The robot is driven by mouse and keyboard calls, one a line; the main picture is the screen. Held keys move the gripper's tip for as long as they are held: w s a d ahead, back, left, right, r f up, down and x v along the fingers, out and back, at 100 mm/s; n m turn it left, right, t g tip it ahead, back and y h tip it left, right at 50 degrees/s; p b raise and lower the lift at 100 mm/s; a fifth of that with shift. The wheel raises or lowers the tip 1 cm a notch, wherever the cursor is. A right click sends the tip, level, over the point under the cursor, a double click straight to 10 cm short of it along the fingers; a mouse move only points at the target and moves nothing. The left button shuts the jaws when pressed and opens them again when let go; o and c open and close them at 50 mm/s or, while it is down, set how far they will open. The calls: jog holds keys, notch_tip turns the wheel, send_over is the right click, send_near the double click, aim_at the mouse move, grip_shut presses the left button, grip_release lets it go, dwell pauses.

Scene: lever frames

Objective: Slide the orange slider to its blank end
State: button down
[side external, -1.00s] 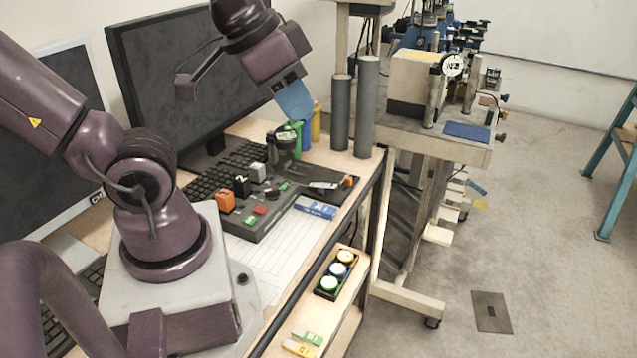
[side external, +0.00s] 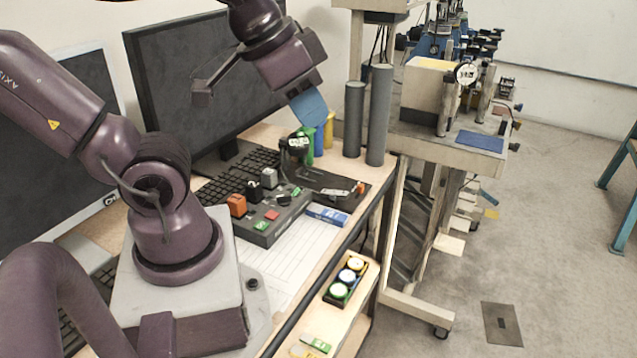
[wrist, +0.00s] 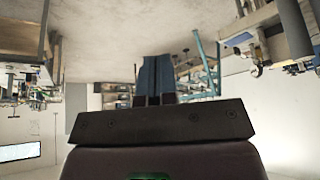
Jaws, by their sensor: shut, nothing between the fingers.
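The orange slider (side external: 237,204) is a small block on the left edge of a dark control panel (side external: 266,233) on the desk, in the side external view. A black block (side external: 254,192) and a grey block (side external: 270,178) stand beside it in a row. End markings by the slider are too small to read. My gripper (side external: 311,111) is up and to the right of the panel, well apart from the slider. Its blue fingers are together and empty; they also show in the wrist view (wrist: 156,78). The wrist view does not show the slider.
Red (side external: 271,215) and green (side external: 261,226) buttons sit on the panel. Behind it are a keyboard (side external: 225,185) and a monitor (side external: 200,85). Grey cylinders (side external: 378,115) stand at the desk's right end. A dark stand with a round top (side external: 296,150) is below my gripper.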

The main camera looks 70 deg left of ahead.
jog(key=c, duration=1.7)
grip_release()
jog(key=o, duration=0.4)
jog(key=shift+w+a+f, duration=0.1)
jog(key=shift+a+f, duration=0.15)
jog(key=shift+o, duration=1.1)
jog(key=shift+w+a+f+n+g, duration=0.65)
jog(key=shift+a+f+g, duration=0.25)
jog(key=shift+f, duration=0.15)
jog(key=n+g, duration=0.4)
jog(key=n, duration=0.4)
send_near(361, 185)
notch_tip(361, 185, down, 9)
jog(key=shift+s+f, duration=0.15)
jog(key=shift+f, duration=0.05)
